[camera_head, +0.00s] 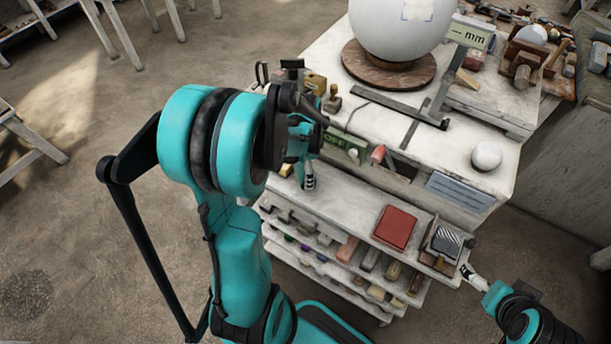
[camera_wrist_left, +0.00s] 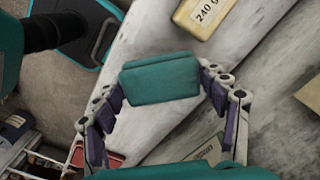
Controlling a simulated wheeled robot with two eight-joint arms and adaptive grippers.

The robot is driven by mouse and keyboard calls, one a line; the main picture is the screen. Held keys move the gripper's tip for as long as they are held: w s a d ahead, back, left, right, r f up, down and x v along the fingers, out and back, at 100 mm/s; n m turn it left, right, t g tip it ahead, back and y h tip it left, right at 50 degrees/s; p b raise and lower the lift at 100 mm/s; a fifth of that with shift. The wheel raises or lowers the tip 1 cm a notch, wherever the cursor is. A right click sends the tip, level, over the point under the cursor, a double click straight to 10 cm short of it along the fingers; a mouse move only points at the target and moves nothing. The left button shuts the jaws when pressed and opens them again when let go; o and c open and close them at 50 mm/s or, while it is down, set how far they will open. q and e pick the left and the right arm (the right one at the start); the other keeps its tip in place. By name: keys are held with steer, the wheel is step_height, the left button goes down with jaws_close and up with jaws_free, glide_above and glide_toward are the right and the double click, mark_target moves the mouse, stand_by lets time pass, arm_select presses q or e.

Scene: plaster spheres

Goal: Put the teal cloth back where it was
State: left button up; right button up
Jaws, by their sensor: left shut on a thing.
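The teal cloth (camera_wrist_left: 160,80) is a folded, block-like pad in the left wrist view. My left gripper (camera_wrist_left: 163,84) is shut on it, with one finger at each end. The pale bench surface shows below it; I cannot tell how high the cloth is above that surface. In the head view my left gripper (camera_head: 308,178) is at the front left of the white bench, mostly behind my own arm, and the cloth cannot be made out there. My right gripper (camera_head: 470,273) is at the right end of the lower shelf, beside a small box; its opening is unclear.
A large white sphere (camera_head: 400,25) rests on a round brown stand (camera_head: 388,68) on the bench. A small white sphere (camera_head: 486,156) sits at the right. A red pad (camera_head: 395,228) lies on the shelf. A yellow block marked 240 g (camera_wrist_left: 205,12) lies near the cloth.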

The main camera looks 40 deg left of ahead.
arm_select(q)
step_height(320, 180, down, 2)
steer(key=shift+f, duration=0.25)
steer(key=shift+r, duration=0.1)
steer(key=o, duration=1.1)
steer(key=shift+b, duration=0.3)
steer(key=shift+o, duration=0.2)
